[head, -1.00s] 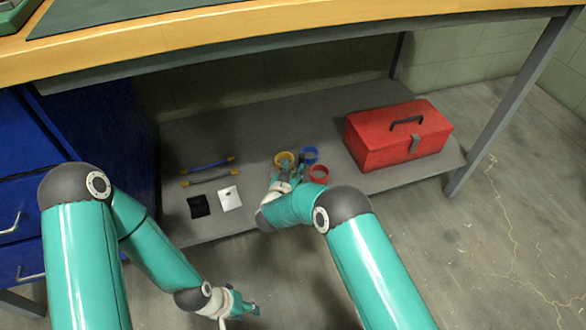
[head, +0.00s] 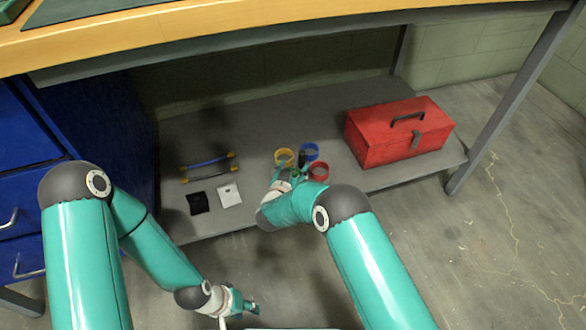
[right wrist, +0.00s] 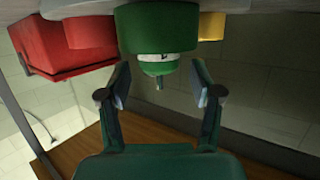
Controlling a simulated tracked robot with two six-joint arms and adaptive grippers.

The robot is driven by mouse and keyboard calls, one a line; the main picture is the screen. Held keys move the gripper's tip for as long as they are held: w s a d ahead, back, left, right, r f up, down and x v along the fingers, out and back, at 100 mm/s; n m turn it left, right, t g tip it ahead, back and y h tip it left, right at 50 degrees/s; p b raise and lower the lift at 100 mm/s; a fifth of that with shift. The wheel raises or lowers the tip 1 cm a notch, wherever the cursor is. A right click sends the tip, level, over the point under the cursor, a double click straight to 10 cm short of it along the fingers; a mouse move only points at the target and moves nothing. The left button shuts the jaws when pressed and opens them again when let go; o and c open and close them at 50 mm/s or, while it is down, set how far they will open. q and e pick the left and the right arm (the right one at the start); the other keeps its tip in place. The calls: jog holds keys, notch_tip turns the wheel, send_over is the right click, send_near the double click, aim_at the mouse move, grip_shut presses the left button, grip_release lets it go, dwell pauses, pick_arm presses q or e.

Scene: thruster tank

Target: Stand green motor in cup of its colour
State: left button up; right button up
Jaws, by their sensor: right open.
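The green cup (right wrist: 155,32) is in the middle of the right wrist view, which looks upside down. The green motor (right wrist: 158,68) sticks out of the cup's mouth with its shaft away from the cup, and looks upright in it. My right gripper (right wrist: 161,93) is open, its fingers apart on either side of the motor, not visibly touching it. In the head view my right gripper (head: 293,176) is among the cups and largely hides the green cup and motor. My left gripper (head: 243,306) hangs low in front of the shelf; its fingers are too small to judge.
A yellow cup (head: 284,153), a blue cup (head: 309,147) and a red cup (head: 319,171) stand close around. A red toolbox (head: 398,137) is to the right. Left lie two rods (head: 207,168), a black card (head: 198,203) and a white card (head: 229,196). The tabletop (head: 300,30) overhangs the shelf.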

jog(key=v, duration=0.7)
jog(key=shift+s, duration=0.25)
dwell(0.4)
